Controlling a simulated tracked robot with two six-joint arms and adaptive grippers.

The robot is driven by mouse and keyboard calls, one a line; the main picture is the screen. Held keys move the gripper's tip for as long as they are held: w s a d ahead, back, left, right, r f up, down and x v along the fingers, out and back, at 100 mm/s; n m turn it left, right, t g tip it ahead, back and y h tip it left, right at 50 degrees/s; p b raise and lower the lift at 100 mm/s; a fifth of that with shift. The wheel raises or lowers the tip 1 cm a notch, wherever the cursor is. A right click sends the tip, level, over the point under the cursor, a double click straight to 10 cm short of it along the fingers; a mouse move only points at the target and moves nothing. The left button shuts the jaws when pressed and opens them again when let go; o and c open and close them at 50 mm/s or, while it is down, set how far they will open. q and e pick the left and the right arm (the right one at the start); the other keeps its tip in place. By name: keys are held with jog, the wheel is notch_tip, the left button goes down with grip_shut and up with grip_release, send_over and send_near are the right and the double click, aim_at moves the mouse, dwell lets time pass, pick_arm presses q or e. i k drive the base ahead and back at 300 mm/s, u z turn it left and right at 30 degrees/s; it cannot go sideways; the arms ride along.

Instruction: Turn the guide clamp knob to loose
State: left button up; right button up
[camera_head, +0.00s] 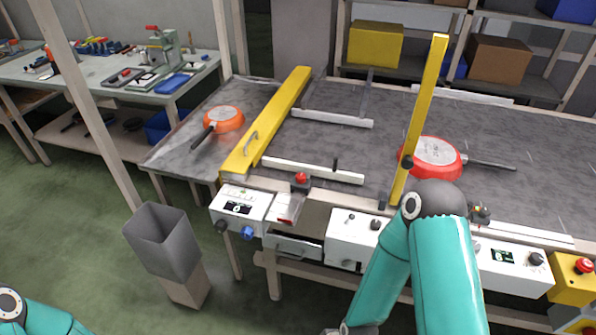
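No label for the guide clamp knob is readable, so I cannot tell for sure which knob it is. A black knob (407,162) sits on the lower part of the yellow bar (426,110) right of centre. Other knobs are on the white front boxes: a black knob (222,226) and a blue knob (247,233) on the left box, a black knob (376,225) on the middle box and another black knob (536,258) at the right. Neither gripper shows. My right arm is bent up in front of the middle box and hides part of the front edge. My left arm only enters the bottom left corner.
A red button (301,178) stands on the front edge.

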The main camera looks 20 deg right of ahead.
aim_at(300, 178)
jog(key=u, duration=0.05)
jog(key=i, duration=0.9)
jog(key=z, duration=0.1)
